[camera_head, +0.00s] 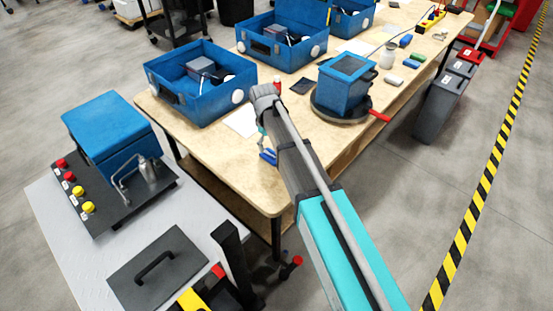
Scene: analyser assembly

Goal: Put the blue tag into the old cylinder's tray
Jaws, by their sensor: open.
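I cannot make out the blue tag for certain. A small blue piece (406,41) lies on the wooden bench at the back right, among other small coloured pieces. A white cylinder (386,55) stands near it. I cannot tell which tray is the old cylinder's tray; an open blue case (190,112) on the near left of the bench holds a grey box and dark parts. My grey and teal arm reaches over the bench's near end. Its wrist shows beside that case, but my gripper's fingers are hidden behind the arm.
A blue box on a round dark base (347,75) with a red handle stands mid-bench. More open blue cases line the back. At left, a grey table (50,225) bears a black panel with red and yellow knobs.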

